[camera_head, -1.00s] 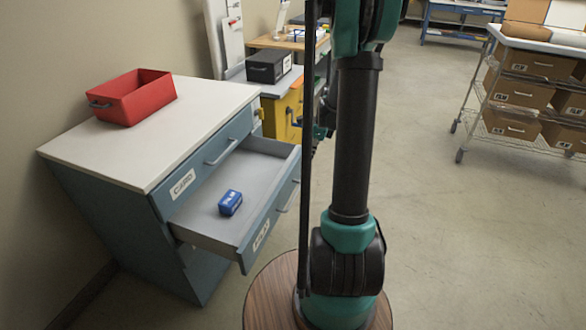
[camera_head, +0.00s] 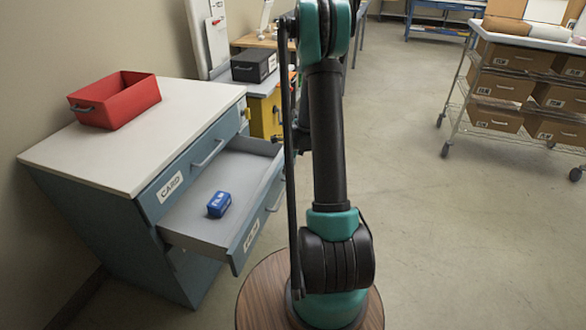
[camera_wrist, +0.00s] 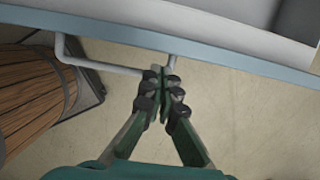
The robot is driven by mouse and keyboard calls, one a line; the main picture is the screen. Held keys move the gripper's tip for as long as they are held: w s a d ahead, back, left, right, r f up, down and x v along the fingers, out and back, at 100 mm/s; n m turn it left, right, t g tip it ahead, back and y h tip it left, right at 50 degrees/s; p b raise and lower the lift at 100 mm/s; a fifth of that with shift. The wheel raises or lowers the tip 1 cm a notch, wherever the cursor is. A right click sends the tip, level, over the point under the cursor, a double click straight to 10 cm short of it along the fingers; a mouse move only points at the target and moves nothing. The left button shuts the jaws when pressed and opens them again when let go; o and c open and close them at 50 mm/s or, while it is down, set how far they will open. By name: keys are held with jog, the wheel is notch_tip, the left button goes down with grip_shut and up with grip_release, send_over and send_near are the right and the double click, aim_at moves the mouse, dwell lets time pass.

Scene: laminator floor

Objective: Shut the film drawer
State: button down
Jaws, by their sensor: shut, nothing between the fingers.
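The film drawer (camera_head: 246,240) is pulled out of the blue cabinet, below the shut drawer labelled CARD (camera_head: 170,188). A small blue block (camera_head: 219,204) lies in it. The drawer's grey handle (camera_head: 276,197) is on its front. In the wrist view, the drawer's blue front (camera_wrist: 215,55) crosses the top, with the handle (camera_wrist: 100,66) below it. My gripper (camera_wrist: 160,78) is shut and empty, its fingertips close to the handle's right part. I cannot tell whether they touch it. In the head view my arm hides the gripper.
A red bin (camera_head: 115,99) sits on the cabinet top (camera_head: 150,135). A black box (camera_head: 254,66) stands on a bench behind. A wire cart (camera_head: 455,100) with cardboard bins stands at the right. The floor between is clear.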

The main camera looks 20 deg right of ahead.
jog(key=shift+w+a, duration=0.3)
jog(key=shift+a, duration=0.15)
jog(key=w+a, duration=0.7)
jog(key=a, duration=0.3)
jog(key=w+a, duration=0.8)
jog(key=a, duration=0.3)
jog(key=shift+w+a, duration=0.15)
jog(key=shift+w, duration=0.1)
